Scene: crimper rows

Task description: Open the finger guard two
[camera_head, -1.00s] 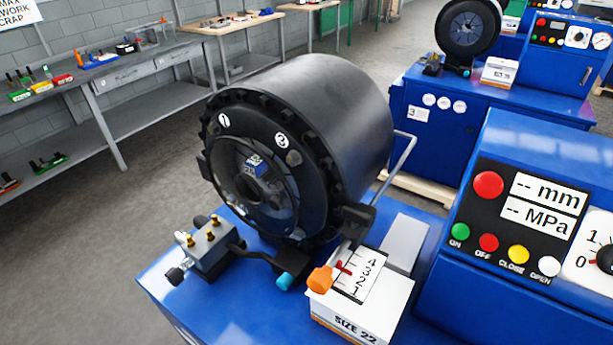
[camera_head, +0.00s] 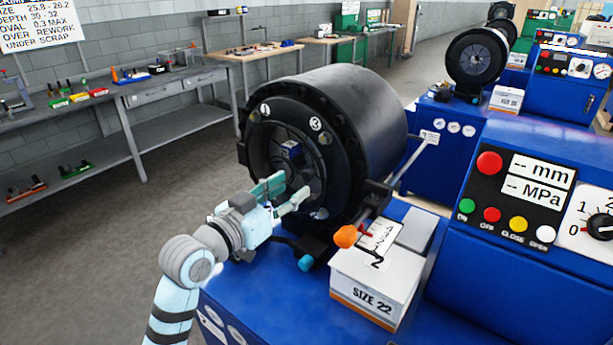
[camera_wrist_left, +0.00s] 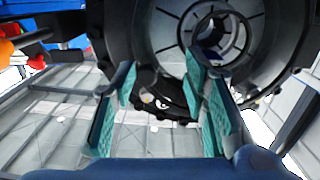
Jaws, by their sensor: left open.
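A blue crimper carries a large black round head (camera_head: 365,110) with numbered white discs on its front ring. A dark round guard-like cover (camera_head: 312,165) seems to sit over the head's opening; I cannot tell clearly whether it is open or closed. A small blue piece (camera_head: 290,149) shows inside the opening. My left gripper (camera_head: 288,190) is open at the lower front of the opening, its teal fingers partly hiding it. In the left wrist view, the fingers (camera_wrist_left: 165,95) are spread with nothing visible between them, and the black head (camera_wrist_left: 275,50) fills the top. Contact cannot be told.
A white "SIZE 22" box (camera_head: 370,290) and an orange-tipped lever (camera_head: 345,236) stand right of the head. A cyan-tipped black arm (camera_head: 305,262) is below it. The control panel (camera_head: 515,205) is at right. Workbenches (camera_head: 175,85) line the wall.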

